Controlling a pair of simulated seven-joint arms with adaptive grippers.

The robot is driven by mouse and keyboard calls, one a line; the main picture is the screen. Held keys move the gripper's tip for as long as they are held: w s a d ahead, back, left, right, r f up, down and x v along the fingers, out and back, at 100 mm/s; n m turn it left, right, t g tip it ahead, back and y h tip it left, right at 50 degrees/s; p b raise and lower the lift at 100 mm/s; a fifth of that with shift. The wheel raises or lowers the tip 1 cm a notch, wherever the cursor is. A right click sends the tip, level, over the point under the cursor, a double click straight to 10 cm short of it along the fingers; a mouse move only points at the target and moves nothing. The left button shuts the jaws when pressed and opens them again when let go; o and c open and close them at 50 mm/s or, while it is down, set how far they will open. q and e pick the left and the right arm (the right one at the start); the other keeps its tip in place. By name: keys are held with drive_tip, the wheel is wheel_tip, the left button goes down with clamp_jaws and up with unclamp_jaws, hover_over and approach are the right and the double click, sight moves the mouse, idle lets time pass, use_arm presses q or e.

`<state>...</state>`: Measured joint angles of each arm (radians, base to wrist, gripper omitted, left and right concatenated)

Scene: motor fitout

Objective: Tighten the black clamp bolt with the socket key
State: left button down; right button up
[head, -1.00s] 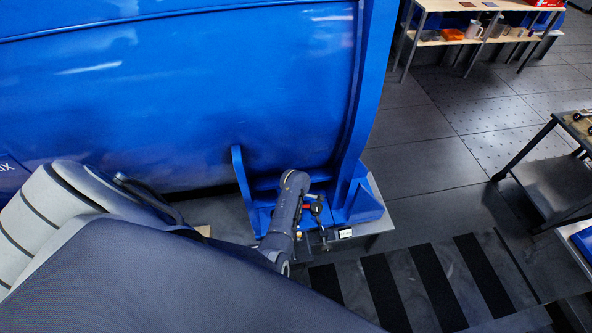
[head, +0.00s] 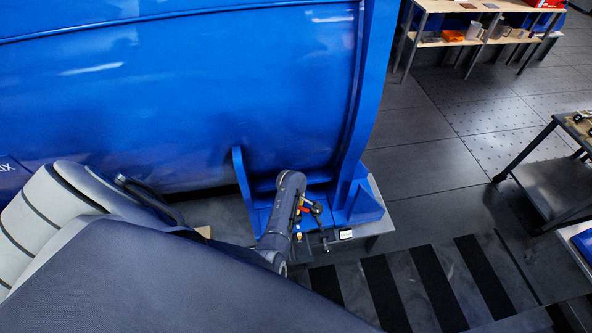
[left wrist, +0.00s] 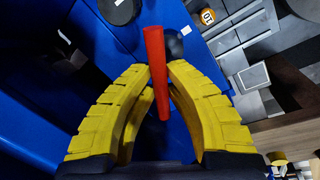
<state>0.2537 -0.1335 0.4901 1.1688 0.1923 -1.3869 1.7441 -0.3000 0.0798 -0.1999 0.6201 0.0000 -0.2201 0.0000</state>
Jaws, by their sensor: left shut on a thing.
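My left gripper (left wrist: 160,82) is shut on a red rod-like handle (left wrist: 155,70), which I take to be the socket key. Its yellow fingers close on both sides of the handle. In the head view, the left gripper (head: 303,203) is a small yellow patch beside the blue motor's foot, with the red handle (head: 305,209) showing at it. A dark rounded part (left wrist: 174,44) lies behind the handle; I cannot tell whether it is the black clamp bolt. A black round disc (left wrist: 120,10) sits on the blue surface at the top. My right gripper is not in view.
The large blue motor housing (head: 180,90) fills the upper left, with upright ribs close around my left arm. A striped floor strip (head: 405,285) and open floor lie to the right.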

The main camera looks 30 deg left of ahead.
use_arm(q)
drive_tip(key=shift+m+h, duration=0.3)
drive_tip(key=shift+m, duration=1.1)
drive_tip(key=shift+a+m, duration=0.1)
drive_tip(key=shift+m, duration=1.3)
